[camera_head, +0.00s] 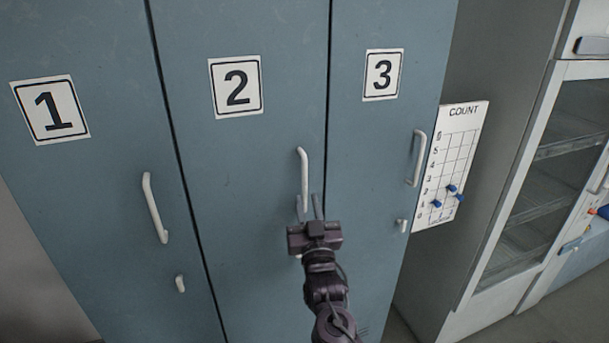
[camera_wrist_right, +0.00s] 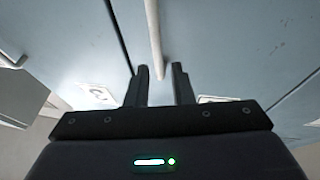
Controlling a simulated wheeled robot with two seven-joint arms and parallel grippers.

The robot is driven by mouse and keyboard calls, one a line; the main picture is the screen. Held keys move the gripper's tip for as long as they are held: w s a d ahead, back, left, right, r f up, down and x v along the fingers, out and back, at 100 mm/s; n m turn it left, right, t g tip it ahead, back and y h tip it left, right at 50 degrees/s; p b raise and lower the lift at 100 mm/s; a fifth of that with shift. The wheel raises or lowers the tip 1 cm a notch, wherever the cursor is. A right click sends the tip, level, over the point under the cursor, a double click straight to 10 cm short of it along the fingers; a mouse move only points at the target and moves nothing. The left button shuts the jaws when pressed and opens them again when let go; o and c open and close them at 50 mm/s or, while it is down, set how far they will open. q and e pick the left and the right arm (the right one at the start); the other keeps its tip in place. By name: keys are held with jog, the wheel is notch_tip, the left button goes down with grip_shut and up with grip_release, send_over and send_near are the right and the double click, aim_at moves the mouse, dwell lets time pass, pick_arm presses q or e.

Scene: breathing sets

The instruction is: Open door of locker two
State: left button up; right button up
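The door of locker two (camera_head: 245,150) is blue-grey and closed, flush with its neighbours, with a white "2" label (camera_head: 237,87). Its white vertical handle (camera_head: 303,172) is near the door's right edge. My right gripper (camera_head: 310,205) is in front of the lower part of this handle and hides its lower end. In the right wrist view the gripper (camera_wrist_right: 160,82) has its two fingers apart, with the handle (camera_wrist_right: 154,40) ahead, its end showing between the fingertips. I cannot tell whether the fingers touch it. My left gripper is not in view.
Locker one's door (camera_head: 80,190) is at the left and locker three's door (camera_head: 375,140) at the right, both closed with white handles. A "COUNT" board (camera_head: 452,165) hangs on the locker side. A glass-fronted cabinet (camera_head: 545,190) stands farther right.

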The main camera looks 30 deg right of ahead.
aim_at(305, 176)
jog(key=shift+h, duration=0.3)
jog(key=p+x, duration=0.1)
jog(key=x, duration=0.1)
jog(key=r+p+x, duration=0.1)
jog(key=x, duration=0.1)
jog(key=p+x, duration=0.1)
jog(key=x, duration=0.2)
jog(key=shift+s+r, duration=0.15)
jog(key=shift+s, duration=0.2)
jog(key=shift+w+d+r+p, duration=0.2)
jog(key=shift+w+p, duration=0.1)
jog(key=shift+w, duration=0.2)
jog(key=shift+f, duration=0.1)
grip_shut()
